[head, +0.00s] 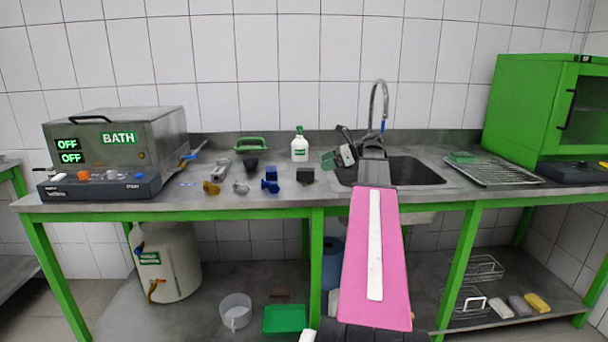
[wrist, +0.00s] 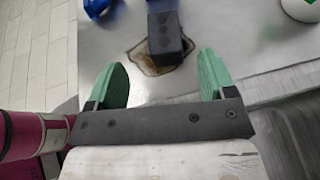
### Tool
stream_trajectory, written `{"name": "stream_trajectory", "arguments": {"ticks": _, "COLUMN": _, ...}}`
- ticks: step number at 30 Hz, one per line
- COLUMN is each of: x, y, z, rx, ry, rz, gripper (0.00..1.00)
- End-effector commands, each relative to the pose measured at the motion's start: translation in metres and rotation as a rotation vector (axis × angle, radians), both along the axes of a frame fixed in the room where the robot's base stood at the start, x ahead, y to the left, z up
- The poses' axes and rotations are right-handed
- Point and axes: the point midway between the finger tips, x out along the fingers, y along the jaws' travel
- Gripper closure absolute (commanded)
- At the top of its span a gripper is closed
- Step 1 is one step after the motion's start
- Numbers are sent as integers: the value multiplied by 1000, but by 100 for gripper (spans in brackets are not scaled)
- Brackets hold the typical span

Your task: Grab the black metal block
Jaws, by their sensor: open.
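The black metal block (head: 305,175) sits on the grey counter, left of the sink, in the head view. In the wrist view the black block (wrist: 169,45) lies ahead of my gripper, on a brown-edged stain on the counter. My gripper (wrist: 163,78) is open, with its two green fingers apart and nothing between them. The block is beyond the fingertips, roughly in line with the gap. In the head view my gripper (head: 338,158) is over the sink's left edge, to the right of the block, partly hidden by the arm.
Blue fittings (head: 270,180) lie just left of the block. A white bottle (head: 299,146) with a green top stands behind it. The sink (head: 415,172) and its tall tap (head: 379,100) are to the right. The steel bath unit (head: 118,145) stands at the left.

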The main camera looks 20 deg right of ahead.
Motion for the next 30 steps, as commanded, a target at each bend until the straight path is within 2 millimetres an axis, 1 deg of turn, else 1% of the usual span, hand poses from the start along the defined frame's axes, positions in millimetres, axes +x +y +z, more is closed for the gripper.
{"name": "stream_trajectory", "arguments": {"ticks": 1, "x": 2, "y": 8, "z": -3, "rx": 0, "ry": 0, "rz": 3, "gripper": 23}}
{"name": "stream_trajectory", "arguments": {"ticks": 6, "x": 13, "y": 29, "z": -13, "rx": 0, "ry": 0, "rz": 3, "gripper": 23}}
{"name": "stream_trajectory", "arguments": {"ticks": 14, "x": 21, "y": 42, "z": -20, "rx": 0, "ry": 0, "rz": 1, "gripper": 23}}
{"name": "stream_trajectory", "arguments": {"ticks": 22, "x": 38, "y": 71, "z": -33, "rx": 0, "ry": -1, "rz": 4, "gripper": 23}}
{"name": "stream_trajectory", "arguments": {"ticks": 25, "x": 40, "y": 76, "z": -35, "rx": -2, "ry": -1, "rz": 2, "gripper": 23}}
{"name": "stream_trajectory", "arguments": {"ticks": 30, "x": 40, "y": 76, "z": -35, "rx": -2, "ry": -1, "rz": 1, "gripper": 23}}
